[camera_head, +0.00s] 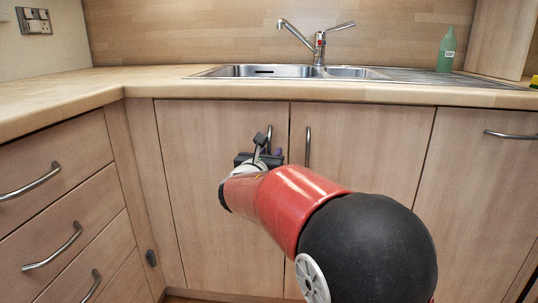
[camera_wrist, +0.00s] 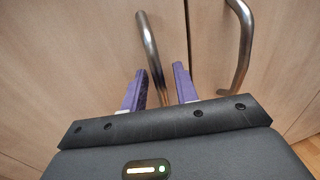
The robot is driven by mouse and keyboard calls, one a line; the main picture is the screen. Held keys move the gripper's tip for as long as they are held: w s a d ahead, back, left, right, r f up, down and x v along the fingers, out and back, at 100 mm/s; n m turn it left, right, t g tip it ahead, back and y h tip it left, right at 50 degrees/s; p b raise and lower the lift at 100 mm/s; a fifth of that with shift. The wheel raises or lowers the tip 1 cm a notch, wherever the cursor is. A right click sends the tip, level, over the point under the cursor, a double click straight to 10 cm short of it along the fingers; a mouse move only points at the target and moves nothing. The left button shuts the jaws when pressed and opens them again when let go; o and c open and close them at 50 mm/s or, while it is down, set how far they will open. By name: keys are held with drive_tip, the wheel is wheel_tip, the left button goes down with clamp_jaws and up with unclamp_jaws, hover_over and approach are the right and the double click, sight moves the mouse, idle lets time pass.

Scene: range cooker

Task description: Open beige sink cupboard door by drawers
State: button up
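The beige sink cupboard door by the drawers (camera_head: 200,190) is under the sink and looks shut, with a bar handle (camera_head: 269,136) near its right edge. My gripper (camera_head: 267,152) is in front of this handle, partly hiding its lower part in the head view. In the wrist view, the purple fingers of my gripper (camera_wrist: 160,86) are apart, one on each side of the handle (camera_wrist: 149,44). Gaps show between the fingers and the bar. I cannot tell how deep the bar sits between them.
The right sink door (camera_head: 370,150) is beside it, with its own handle (camera_head: 308,146) close to my gripper. Drawers (camera_head: 60,190) with bar handles stand at the left. The worktop (camera_head: 140,88) carries the sink (camera_head: 265,71) and a green bottle (camera_head: 446,50).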

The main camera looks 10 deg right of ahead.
drive_tip(key=shift+c, duration=0.3)
clamp_jaws()
